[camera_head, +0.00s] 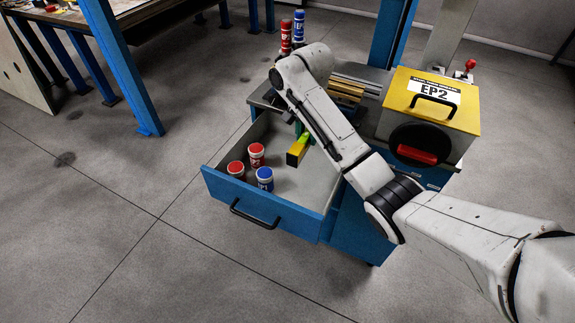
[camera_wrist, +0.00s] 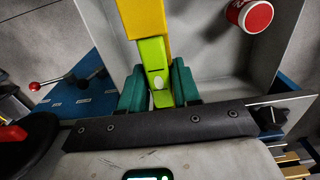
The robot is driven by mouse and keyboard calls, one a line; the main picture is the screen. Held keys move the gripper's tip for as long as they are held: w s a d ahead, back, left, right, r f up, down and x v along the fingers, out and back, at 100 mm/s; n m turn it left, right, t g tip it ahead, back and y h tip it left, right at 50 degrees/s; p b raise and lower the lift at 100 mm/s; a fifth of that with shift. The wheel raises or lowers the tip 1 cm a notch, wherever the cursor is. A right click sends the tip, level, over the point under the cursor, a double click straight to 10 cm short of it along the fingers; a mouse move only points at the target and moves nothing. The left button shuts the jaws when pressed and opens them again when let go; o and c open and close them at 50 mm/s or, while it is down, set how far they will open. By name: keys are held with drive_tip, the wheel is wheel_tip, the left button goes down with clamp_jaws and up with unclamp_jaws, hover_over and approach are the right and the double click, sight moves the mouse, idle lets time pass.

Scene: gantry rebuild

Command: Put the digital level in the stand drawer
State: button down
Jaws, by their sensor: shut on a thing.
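The digital level is a bar with a yellow end (camera_head: 299,150) and a lime-green part (camera_wrist: 152,62). My gripper (camera_wrist: 158,88) is shut on its green part, with a dark green pad on each side. The level hangs over the open stand drawer (camera_head: 262,213), its yellow end pointing toward the drawer front; I cannot tell its height above the floor of the drawer. The drawer is blue outside, grey inside, with a black handle. In the head view my wrist hides most of the gripper and part of the level.
Two red cans (camera_head: 236,170) (camera_head: 256,155) and a blue can (camera_head: 265,179) stand in the drawer's left front area. One red can (camera_wrist: 252,14) shows in the wrist view. A yellow EP2 box (camera_head: 462,108) stands on the stand at right. Bare drawer floor lies around the level.

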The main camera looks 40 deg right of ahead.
drive_tip(key=b, duration=0.4)
hover_over(304, 181)
wheel_tip(304, 181, down, 12)
drive_tip(key=shift+f, duration=0.2)
drive_tip(key=shift+f+b, duration=0.35)
drive_tip(key=shift+f, duration=2.25)
drive_tip(key=shift+f, duration=0.1)
drive_tip(key=c, duration=0.8)
unclamp_jaws()
wheel_tip(304, 181, up, 12)
drive_tip(key=shift+p, duration=0.3)
